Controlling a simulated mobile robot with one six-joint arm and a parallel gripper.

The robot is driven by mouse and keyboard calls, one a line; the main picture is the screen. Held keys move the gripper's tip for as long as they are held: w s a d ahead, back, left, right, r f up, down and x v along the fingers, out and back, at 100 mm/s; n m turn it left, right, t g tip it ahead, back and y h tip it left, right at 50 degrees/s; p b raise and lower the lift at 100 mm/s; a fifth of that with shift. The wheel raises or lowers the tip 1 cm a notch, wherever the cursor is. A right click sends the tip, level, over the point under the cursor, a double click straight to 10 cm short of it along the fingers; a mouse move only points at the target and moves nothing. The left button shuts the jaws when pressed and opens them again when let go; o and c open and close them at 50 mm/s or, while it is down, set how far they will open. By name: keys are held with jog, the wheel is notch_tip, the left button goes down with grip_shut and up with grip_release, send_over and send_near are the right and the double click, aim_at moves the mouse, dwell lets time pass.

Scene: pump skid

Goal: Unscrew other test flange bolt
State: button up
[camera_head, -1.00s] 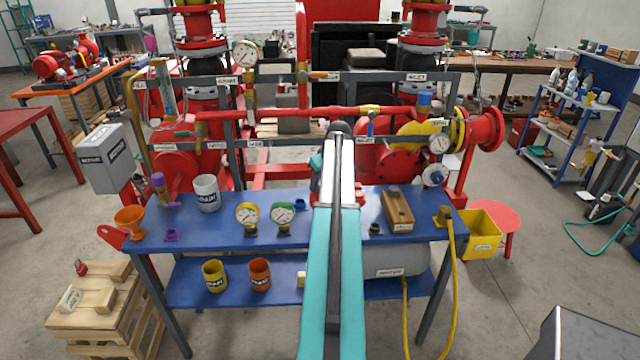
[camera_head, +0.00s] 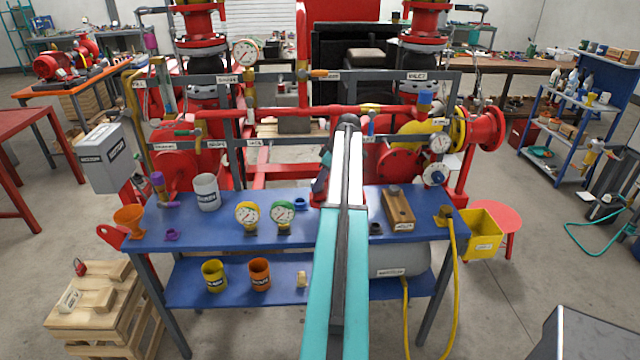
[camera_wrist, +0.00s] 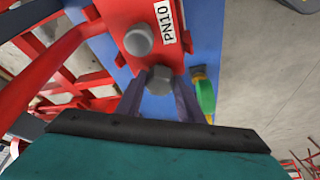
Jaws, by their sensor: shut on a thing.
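In the wrist view, a red test flange (camera_wrist: 122,12) with a white PN10 label (camera_wrist: 165,25) carries two grey bolts. One grey bolt (camera_wrist: 138,40) stands in the flange beside the label, clear of my fingers. The other grey bolt (camera_wrist: 160,80) is between the fingertips of my gripper (camera_wrist: 159,84), which is shut on it. I cannot tell how far this bolt is turned out. In the head view my arm hides most of the flange; a small red part (camera_head: 318,199) shows beside it on the blue bench (camera_head: 340,234).
Red pipework and a grey frame (camera_head: 300,142) rise behind. A yellow bin (camera_head: 481,232) is at the right end.

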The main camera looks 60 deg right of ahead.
jog(key=n+y, duration=0.1)
jog(key=n, duration=0.2)
jog(key=n+g+y+b, duration=0.1)
jog(key=n, duration=0.1)
jog(key=shift+f+n, duration=0.1)
jog(key=shift+n, duration=0.3)
jog(key=shift+a+n+g+y, duration=0.1)
jog(key=shift+n+g+y, duration=0.3)
jog(key=shift+n, duration=0.8)
jog(key=o, duration=1.2)
jog(key=shift+c, duration=0.2)
jog(key=shift+r+b, duration=0.2)
jog(key=shift+b, duration=0.1)
